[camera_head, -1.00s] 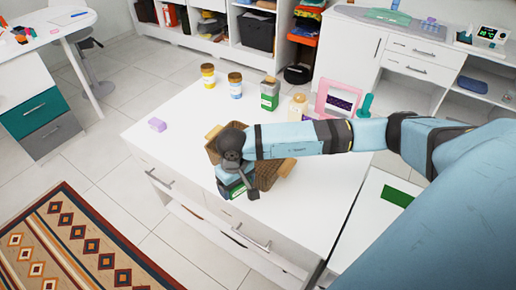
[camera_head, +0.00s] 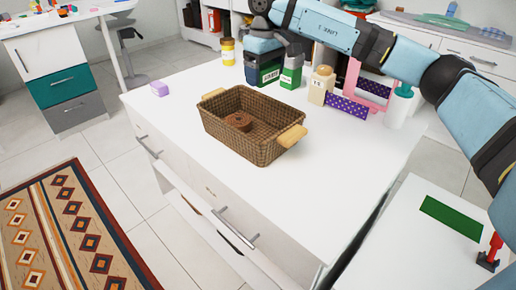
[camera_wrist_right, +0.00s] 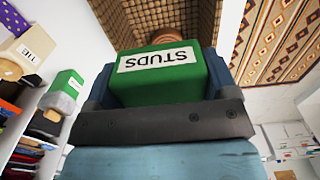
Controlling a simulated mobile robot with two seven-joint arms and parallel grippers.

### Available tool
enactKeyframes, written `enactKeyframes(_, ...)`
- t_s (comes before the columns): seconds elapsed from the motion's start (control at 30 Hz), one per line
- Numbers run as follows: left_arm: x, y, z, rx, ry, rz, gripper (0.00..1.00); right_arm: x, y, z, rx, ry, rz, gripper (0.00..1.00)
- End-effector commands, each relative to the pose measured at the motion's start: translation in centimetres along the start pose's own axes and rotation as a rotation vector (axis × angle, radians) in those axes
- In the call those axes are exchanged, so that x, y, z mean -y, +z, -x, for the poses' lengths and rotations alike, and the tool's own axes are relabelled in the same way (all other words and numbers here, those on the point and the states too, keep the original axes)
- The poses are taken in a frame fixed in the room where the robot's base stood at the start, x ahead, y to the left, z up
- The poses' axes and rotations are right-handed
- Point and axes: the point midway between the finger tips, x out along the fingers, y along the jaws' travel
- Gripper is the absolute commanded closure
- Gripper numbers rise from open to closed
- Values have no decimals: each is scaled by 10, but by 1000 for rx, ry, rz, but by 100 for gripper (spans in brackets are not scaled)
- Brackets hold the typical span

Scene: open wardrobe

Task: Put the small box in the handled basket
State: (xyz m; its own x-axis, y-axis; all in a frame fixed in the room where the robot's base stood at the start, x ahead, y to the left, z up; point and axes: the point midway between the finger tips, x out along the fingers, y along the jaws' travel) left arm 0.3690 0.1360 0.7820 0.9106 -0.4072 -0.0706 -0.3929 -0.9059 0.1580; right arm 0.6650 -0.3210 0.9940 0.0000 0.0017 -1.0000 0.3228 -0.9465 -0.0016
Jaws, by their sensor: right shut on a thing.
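The handled basket (camera_head: 222,133), woven brown with two light wooden handles, stands on the white table. A small round brown item (camera_head: 238,121) lies inside it. My right gripper (camera_head: 266,66) is beyond the basket's far side, shut on a green box (camera_head: 266,76) with a white label. In the right wrist view this box (camera_wrist_right: 165,95) reads STUDS and sits between the fingers, with the basket weave beyond it. Whether the box touches the table is unclear. My left gripper is not in view.
Another green box (camera_head: 291,72) stands right beside the held one. A yellow jar (camera_head: 228,52) and a lilac block (camera_head: 160,89) are left. The table front is clear.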

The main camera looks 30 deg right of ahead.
Motion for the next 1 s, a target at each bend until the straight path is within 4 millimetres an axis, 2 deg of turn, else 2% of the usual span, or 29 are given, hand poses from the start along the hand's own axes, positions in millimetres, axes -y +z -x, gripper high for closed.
enactKeyframes(0.17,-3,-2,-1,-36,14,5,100,-2,0,-12,2,0,7,48)
enactKeyframes(0.5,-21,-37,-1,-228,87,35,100,-2,0,-102,3,0,5,48)
enactKeyframes(0.57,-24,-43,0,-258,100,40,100,-2,0,-115,2,0,5,48)
enactKeyframes(0.7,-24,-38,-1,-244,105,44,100,-2,0,-134,0,0,5,48)
enactKeyframes(0.87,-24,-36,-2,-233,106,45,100,-2,0,-143,1,1,5,48)
enactKeyframes(1.0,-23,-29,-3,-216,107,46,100,-2,0,-161,2,0,6,48)
